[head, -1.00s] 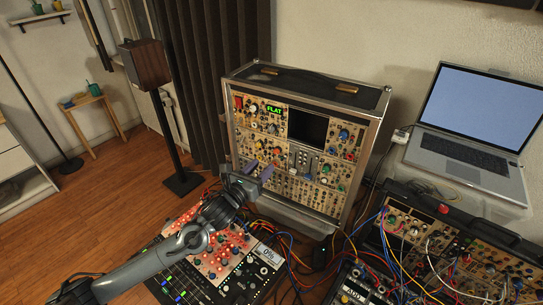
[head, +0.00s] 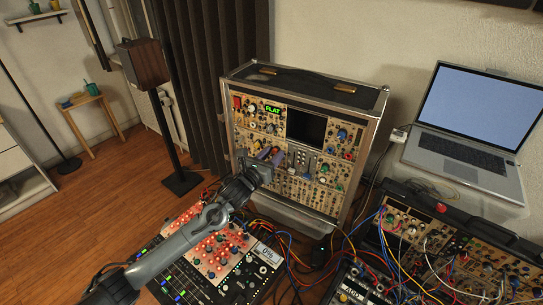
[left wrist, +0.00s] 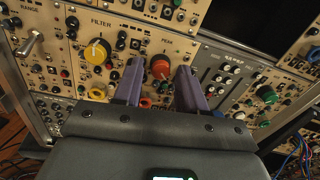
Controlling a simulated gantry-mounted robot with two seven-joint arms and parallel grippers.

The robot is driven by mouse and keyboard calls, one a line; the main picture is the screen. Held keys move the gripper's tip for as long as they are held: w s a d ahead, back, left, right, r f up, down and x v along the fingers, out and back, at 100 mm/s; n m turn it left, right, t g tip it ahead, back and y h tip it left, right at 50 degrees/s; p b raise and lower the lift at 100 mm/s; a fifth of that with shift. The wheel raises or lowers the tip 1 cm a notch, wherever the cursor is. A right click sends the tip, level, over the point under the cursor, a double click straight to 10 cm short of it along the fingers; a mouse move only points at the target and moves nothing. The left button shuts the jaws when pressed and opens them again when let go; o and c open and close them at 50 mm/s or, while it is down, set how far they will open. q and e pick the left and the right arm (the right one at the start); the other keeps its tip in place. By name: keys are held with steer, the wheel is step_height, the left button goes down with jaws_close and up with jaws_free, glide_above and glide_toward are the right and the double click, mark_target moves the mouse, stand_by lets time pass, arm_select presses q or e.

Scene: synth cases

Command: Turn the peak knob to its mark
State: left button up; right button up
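The peak knob is a red-orange cap (left wrist: 160,69) under the "PEAK" label on the beige synth panel, and a white line shows on its face in the left wrist view. My left gripper (left wrist: 159,72) has its two purple fingers apart, one on each side of the knob as seen from the wrist. I see no clear contact between fingers and knob. In the head view the left gripper (head: 270,155) is close to the front of the upright synth case (head: 300,212). A green display (head: 273,110) on the case reads "FLAT". My right gripper is not in view.
A yellow knob (left wrist: 98,51) and small jacks sit left of the peak knob; sliders (left wrist: 222,82) are to the right. A red-lit controller (head: 215,255), loose cables and a second synth case (head: 470,250) lie below. A laptop (head: 470,120) stands right.

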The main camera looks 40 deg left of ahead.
arm_select(q)
jaws_close()
